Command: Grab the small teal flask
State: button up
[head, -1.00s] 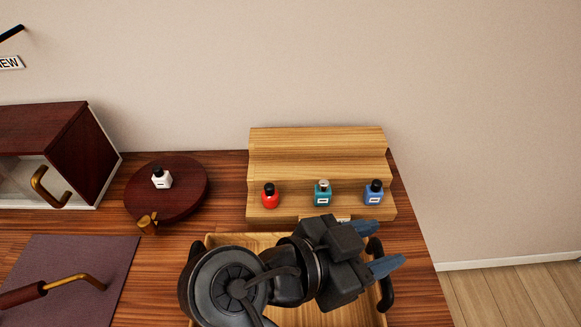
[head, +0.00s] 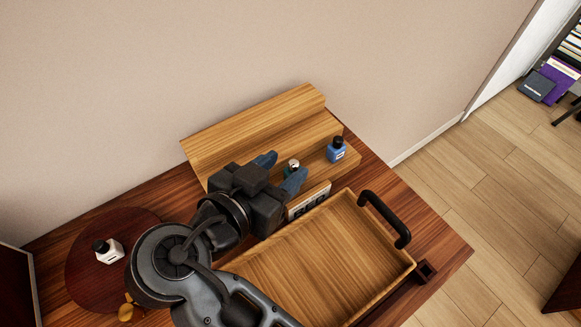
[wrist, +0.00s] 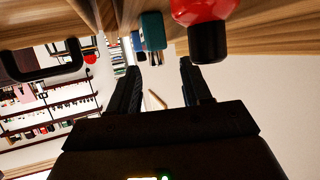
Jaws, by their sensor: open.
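The small teal flask (head: 291,171) stands on the low front step of the wooden stepped rack (head: 252,117). In the head view it shows between the tips of my open gripper (head: 286,164), mostly hidden by the fingers. In the wrist view, which looks upside down, the teal flask (wrist: 152,30) lies ahead, near the top and apart from my gripper (wrist: 160,65). A red flask (wrist: 200,12) is closer at the top right of that view. It is hidden in the head view. My gripper holds nothing.
A blue flask (head: 336,154) stands right of the teal one, and also shows in the wrist view (wrist: 138,42). A wooden tray (head: 310,262) with black handles lies in front of the rack. A white bottle (head: 112,252) stands on a round dark board (head: 85,275) at left.

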aim_at(294, 162)
jog(key=shift+p+x, duration=0.3)
jog(key=shift+x, duration=1.6)
jog(key=shift+d, duration=0.1)
jog(key=shift+s, duration=0.1)
jog(key=shift+c, duration=0.5)
grip_shut()
jog(key=shift+r, duration=0.1)
